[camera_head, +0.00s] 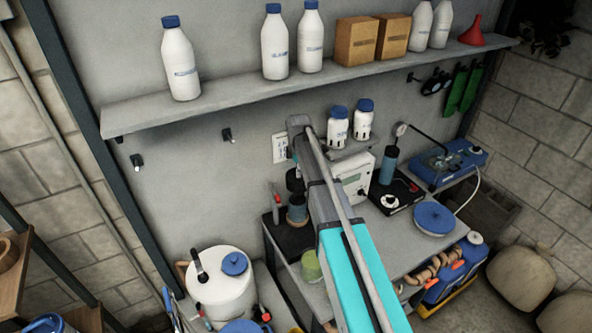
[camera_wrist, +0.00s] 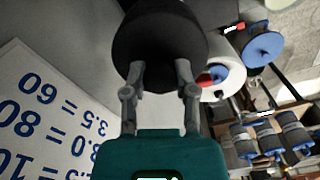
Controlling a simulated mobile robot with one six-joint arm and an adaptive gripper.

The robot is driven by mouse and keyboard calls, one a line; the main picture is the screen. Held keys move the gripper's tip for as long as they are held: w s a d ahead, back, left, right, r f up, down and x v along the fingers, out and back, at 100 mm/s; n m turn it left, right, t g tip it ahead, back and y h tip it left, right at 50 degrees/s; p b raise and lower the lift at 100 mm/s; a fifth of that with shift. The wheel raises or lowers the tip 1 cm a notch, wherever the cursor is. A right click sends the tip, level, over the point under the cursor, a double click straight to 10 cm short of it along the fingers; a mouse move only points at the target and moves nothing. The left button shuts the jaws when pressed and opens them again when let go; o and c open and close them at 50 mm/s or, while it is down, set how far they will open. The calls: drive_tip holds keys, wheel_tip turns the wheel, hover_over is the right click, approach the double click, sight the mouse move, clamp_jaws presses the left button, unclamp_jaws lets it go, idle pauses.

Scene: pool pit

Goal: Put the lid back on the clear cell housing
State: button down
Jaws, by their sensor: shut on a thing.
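My gripper (camera_wrist: 161,75) is shut on a dark, round, black lid-like piece (camera_wrist: 160,42) in the wrist view, with one finger on each side of its near part. In the head view a black round piece (camera_head: 294,181) shows just left of my arm, above a small cylinder (camera_head: 297,214). This cylinder looks like the cell housing and stands upright on a black base. I cannot tell whether the black piece touches it. My arm covers part of this area and hides most of the gripper in the head view.
A white meter box (camera_head: 354,178), a blue cylinder on a black plate (camera_head: 401,197) and a round blue lid (camera_head: 434,219) stand right of my arm. A green cup (camera_head: 311,265) is at the bench front. A shelf (camera_head: 235,99) with several bottles runs above.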

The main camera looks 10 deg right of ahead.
drive_tip(key=shift+a+f, duration=0.1)
drive_tip(key=shift+f, duration=0.1)
drive_tip(key=shift+f+b, duration=3)
drive_tip(key=shift+b, duration=0.2)
drive_tip(key=shift+s+f, duration=0.1)
drive_tip(key=shift+f, duration=0.1)
idle(0.4)
idle(0.3)
drive_tip(key=shift+c, duration=1.6)
unclamp_jaws()
drive_tip(key=o, duration=0.3)
drive_tip(key=shift+r, duration=0.15)
